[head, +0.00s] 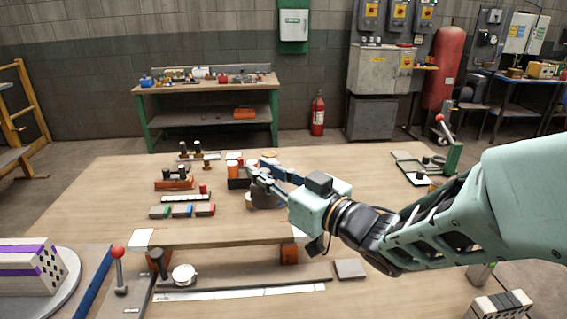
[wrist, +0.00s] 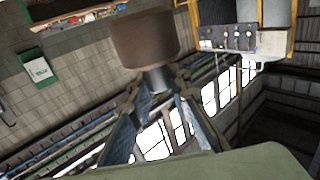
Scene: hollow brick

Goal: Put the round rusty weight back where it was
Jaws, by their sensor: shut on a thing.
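The round rusty weight is a brown, wide cylinder with a narrower metal neck. It fills the upper middle of the wrist view (wrist: 146,42), and my gripper (wrist: 158,85) is shut on its neck. In the head view my gripper (head: 258,176) is over the table at centre, and the weight (head: 266,202) shows dark below the fingers, partly hidden by them. I cannot tell whether the weight touches the table top.
The wooden table (head: 340,180) has free room right of the gripper. Colored blocks (head: 182,210) lie farther left. A green lever press (head: 450,150) stands at the back right.

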